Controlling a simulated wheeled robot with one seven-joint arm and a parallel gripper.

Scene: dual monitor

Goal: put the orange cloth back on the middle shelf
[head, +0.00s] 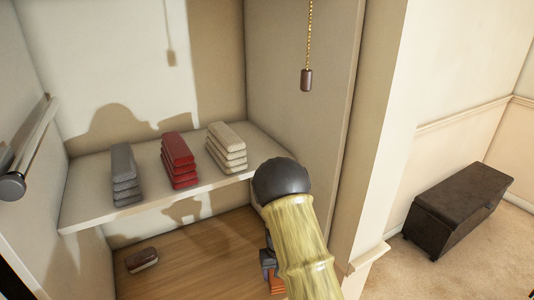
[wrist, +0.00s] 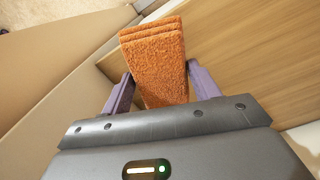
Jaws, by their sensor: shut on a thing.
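The orange cloth (wrist: 155,60) is folded and sits between the two purple fingers of my gripper (wrist: 158,88) in the wrist view. My gripper is shut on it. In the head view my arm hides most of the gripper, and only a small orange part of the cloth (head: 276,284) shows low beside the arm. The white shelf (head: 90,207) above the wooden surface holds grey, red and cream stacks of folded cloths. The cloth is below this shelf's level in the picture, over or near the wooden surface (head: 195,255); the exact height is unclear.
The grey stack (head: 125,175), red stack (head: 179,160) and cream stack (head: 226,147) stand apart on the shelf. A brown brush-like object (head: 142,260) lies on the wooden surface. A pull chain (head: 306,78) hangs above. A closet side wall stands close right of my arm.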

